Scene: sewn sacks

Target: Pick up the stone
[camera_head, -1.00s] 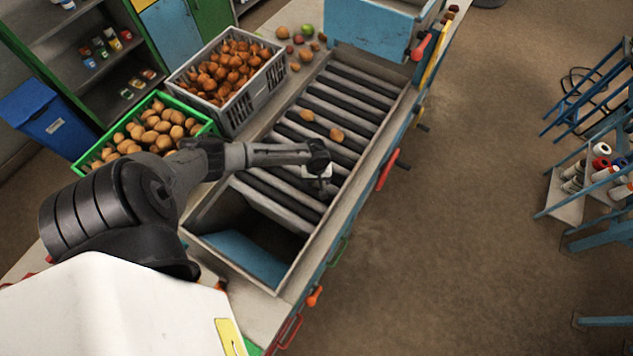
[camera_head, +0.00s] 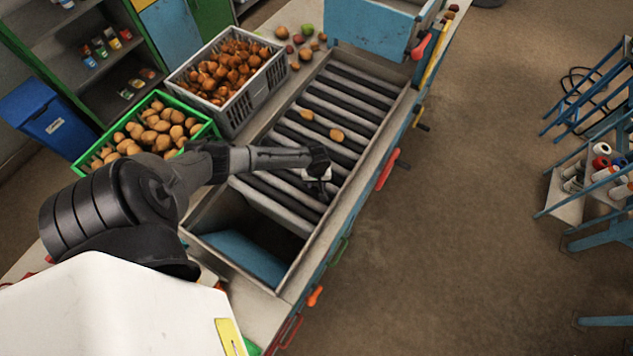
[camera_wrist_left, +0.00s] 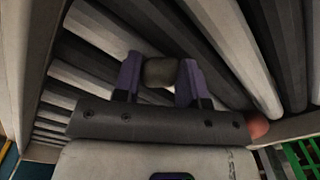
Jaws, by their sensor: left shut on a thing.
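The stone (camera_wrist_left: 160,72) is a small grey-brown lump in the left wrist view. It sits between the purple fingers of my left gripper (camera_wrist_left: 160,82), which are shut on it from both sides. Dark and light rollers lie behind it. In the head view my left gripper (camera_head: 322,190) is low over the lower middle of the roller bed (camera_head: 345,100). The stone is too hidden there by the wrist to make out. My right gripper is not in view.
Two potato-like lumps (camera_head: 337,135) lie on the rollers farther up. A blue-floored opening (camera_head: 245,258) is at the bed's near end. A green crate (camera_head: 210,128) of potatoes and a grey crate (camera_head: 240,112) of onions stand to the left. A blue box (camera_head: 370,30) stands at the far end.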

